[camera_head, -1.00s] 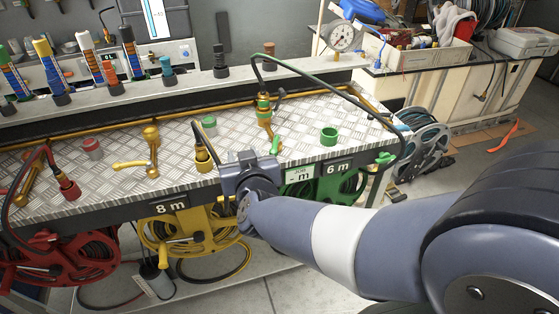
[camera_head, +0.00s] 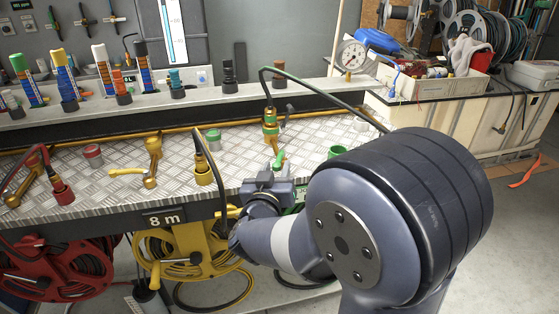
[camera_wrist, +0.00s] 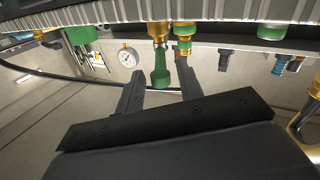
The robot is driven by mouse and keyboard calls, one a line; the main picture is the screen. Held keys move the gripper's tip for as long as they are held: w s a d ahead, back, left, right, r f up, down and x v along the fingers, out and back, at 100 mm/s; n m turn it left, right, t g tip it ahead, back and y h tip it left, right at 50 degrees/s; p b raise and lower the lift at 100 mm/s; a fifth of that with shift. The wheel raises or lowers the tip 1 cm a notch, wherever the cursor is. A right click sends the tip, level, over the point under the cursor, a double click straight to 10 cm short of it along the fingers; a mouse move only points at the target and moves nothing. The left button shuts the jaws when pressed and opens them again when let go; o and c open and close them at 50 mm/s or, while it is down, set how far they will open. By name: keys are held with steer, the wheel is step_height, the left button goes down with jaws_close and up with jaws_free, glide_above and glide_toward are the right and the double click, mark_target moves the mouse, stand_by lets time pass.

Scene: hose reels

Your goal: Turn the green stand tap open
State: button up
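The green stand tap (camera_head: 270,124) is a brass post with a green band, standing on the metal-plate bench top. Its green lever (camera_head: 278,159) points down toward my gripper in the head view. In the wrist view the flared green lever (camera_wrist: 160,72) hangs from a brass stem, with its end between my two dark fingers. My gripper (camera_wrist: 161,84) is open, one finger on each side of the lever, with gaps showing. In the head view my gripper (camera_head: 274,174) is at the bench's front edge, just before the lever; its fingertips are hard to make out.
A brass tap with a yellow lever (camera_head: 150,165) and a yellow hose end (camera_head: 203,168) stand to the left. A green cup (camera_head: 338,151) is to the right, partly behind my arm. A dark hose arches from the green tap. A yellow reel (camera_head: 180,250) hangs below.

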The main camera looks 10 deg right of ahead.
mark_target(280, 156)
steer(key=shift+x, duration=2.35)
jaws_close()
